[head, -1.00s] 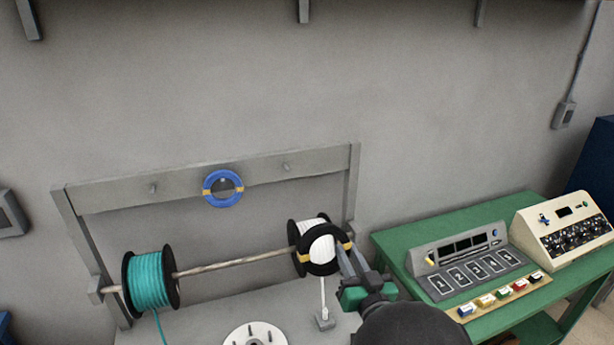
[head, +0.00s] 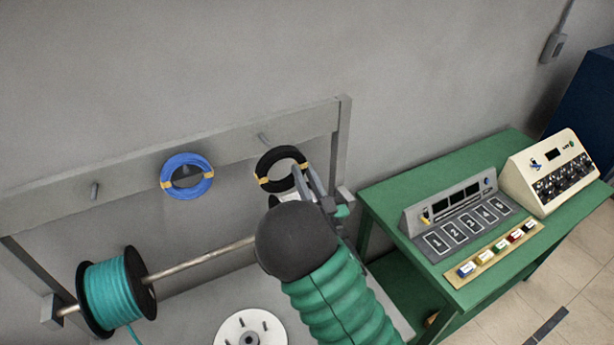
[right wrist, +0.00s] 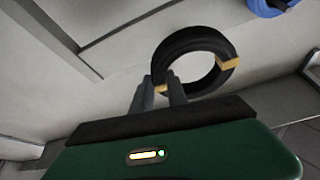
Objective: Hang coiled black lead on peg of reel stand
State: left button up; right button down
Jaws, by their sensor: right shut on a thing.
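The coiled black lead (head: 263,167) has yellow ties and is held up in front of the stand's crossbar, just below the right peg (head: 264,139). My right gripper (head: 300,178) is shut on its lower right edge. In the right wrist view the coil (right wrist: 163,53) stands up from the fingertips (right wrist: 163,92), gripped by a yellow tie. The peg is outside the coil's ring in the head view. The reel stand (head: 232,152) has a grey crossbar with pegs; a blue coil (head: 168,178) hangs on the middle one. My left gripper is not in view.
The left peg (head: 94,190) is bare. A teal cable reel (head: 108,290) sits on the stand's rod, and a white disc with pins (head: 232,331) lies below. A green table (head: 440,275) with two instrument boxes stands right.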

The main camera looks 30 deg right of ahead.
jog(key=w, duration=0.3)
jog(key=w+f, duration=0.1)
jog(key=w, duration=0.3)
jog(key=w+d, duration=0.1)
jog(key=w, duration=0.2)
jog(key=shift+w+f, duration=0.15)
jog(key=shift+w, duration=0.2)
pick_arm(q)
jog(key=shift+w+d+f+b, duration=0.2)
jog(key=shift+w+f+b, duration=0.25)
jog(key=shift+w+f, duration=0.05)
pick_arm(e)
jog(key=shift+s+f, duration=0.1)
jog(key=shift+f, duration=0.25)
jog(key=c, duration=1.2)
grip_release()
jog(key=shift+c, duration=0.2)
